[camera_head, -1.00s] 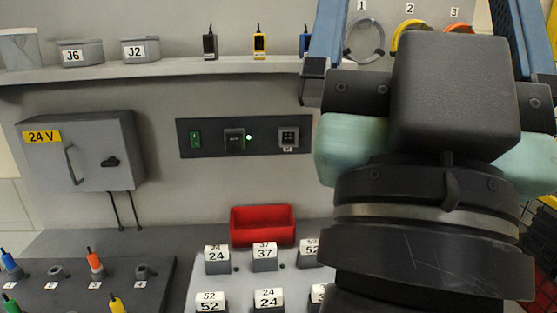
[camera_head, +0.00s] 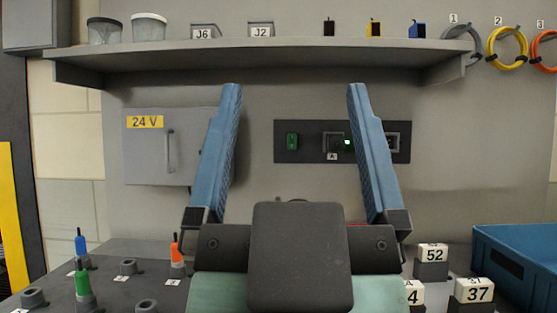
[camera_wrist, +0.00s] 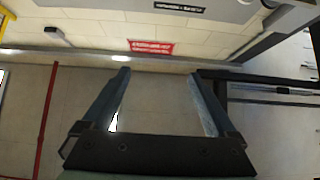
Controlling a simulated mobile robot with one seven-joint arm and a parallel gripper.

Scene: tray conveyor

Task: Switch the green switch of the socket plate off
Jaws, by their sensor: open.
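The dark socket plate (camera_head: 308,155) is on the back wall, right of centre in the head view. Its green switch (camera_head: 292,141) is at its left end. In the wrist view my gripper (camera_wrist: 158,74) frames only ceiling and wall; the plate does not show there.
A grey 24 V cabinet (camera_head: 150,160) hangs left of the plate. A shelf (camera_head: 270,58) with jars and small boxes juts out above. Coloured pegs (camera_head: 82,283) stand at lower left. Numbered blocks (camera_head: 432,262) and a blue crate (camera_head: 520,285) are at lower right.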

